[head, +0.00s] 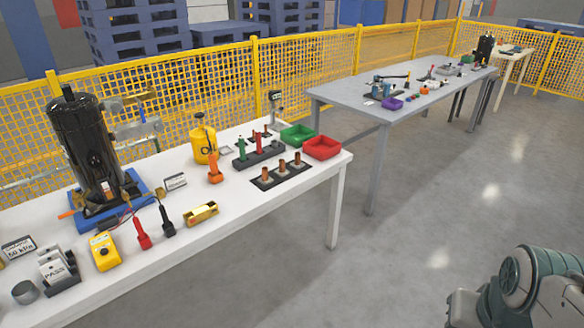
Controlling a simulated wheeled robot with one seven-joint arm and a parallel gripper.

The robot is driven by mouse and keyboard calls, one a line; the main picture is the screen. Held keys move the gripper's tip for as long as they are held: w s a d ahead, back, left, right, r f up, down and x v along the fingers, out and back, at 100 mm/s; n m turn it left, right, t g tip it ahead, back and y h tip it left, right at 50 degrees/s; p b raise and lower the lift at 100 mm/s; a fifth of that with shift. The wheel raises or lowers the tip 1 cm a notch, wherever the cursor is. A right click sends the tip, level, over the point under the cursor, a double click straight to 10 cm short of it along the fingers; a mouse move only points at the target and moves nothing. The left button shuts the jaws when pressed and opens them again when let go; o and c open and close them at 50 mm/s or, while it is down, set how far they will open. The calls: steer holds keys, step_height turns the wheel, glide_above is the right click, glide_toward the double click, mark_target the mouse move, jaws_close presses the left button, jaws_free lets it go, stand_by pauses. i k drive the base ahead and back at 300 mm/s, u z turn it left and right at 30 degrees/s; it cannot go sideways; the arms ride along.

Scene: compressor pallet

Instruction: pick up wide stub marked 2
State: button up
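Three copper-coloured upright stubs stand in a row on a flat black plate (266,185) near the right end of the white table: a left stub (265,175), a middle stub (282,166) and a right stub (298,160). Their markings are too small to read, so I cannot tell which is marked 2. Part of my arm shows at the lower right, away from the table. My gripper is not in view.
Behind the plate are a dark rack (270,154) with green and red tools, a green bin (297,135) and a red bin (322,148). An orange-handled tool (215,168) and yellow bottle (203,140) stand left. The floor (400,260) in front is clear.

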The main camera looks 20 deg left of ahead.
mark_target(265, 180)
steer(key=i, duration=1.5)
steer(key=u, duration=0.7)
steer(key=i, duration=1.25)
steer(key=u, duration=1.55)
steer(key=i, duration=0.65)
steer(key=u, duration=0.45)
